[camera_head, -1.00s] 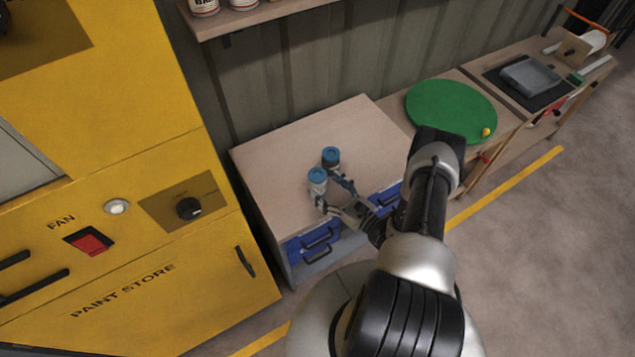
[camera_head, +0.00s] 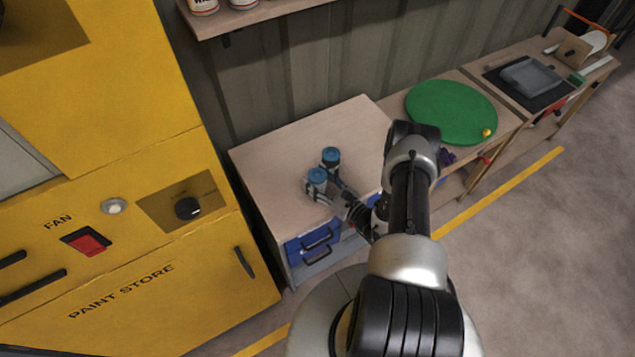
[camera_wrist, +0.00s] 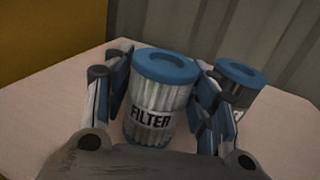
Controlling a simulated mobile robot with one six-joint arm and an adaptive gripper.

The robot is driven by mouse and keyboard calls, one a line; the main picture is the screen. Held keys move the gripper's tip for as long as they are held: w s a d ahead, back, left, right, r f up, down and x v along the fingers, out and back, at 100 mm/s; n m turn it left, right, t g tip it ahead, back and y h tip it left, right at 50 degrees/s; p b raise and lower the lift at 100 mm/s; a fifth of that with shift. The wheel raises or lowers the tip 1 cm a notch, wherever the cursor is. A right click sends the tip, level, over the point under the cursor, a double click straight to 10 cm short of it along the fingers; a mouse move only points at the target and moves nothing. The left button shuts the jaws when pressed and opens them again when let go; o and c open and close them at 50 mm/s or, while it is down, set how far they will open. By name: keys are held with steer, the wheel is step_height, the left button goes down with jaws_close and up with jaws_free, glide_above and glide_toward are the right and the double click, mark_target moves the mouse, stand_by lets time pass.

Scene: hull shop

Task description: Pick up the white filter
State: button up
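The white filter (camera_wrist: 150,118) is a pleated cylinder with a blue cap and the word FILTER, standing upright on a wooden bench (camera_head: 290,150). In the head view the white filter (camera_head: 316,187) is at the near left of a second, dark filter. My gripper (camera_wrist: 163,85) is open, with one finger on each side of the white filter. Small gaps seem to remain, though contact is hard to judge. In the head view my gripper (camera_head: 322,189) reaches in from the right. The dark filter (camera_wrist: 238,93) is partly hidden behind the right finger.
The dark filter (camera_head: 331,160) stands close to the right finger. A yellow paint store cabinet (camera_head: 130,240) is left of the bench. Blue drawers (camera_head: 312,244) are under its front edge. A green round mat (camera_head: 450,110) lies to the right. The bench's back part is clear.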

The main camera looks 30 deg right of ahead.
steer(key=c, duration=0.6)
steer(key=shift+c, duration=0.2)
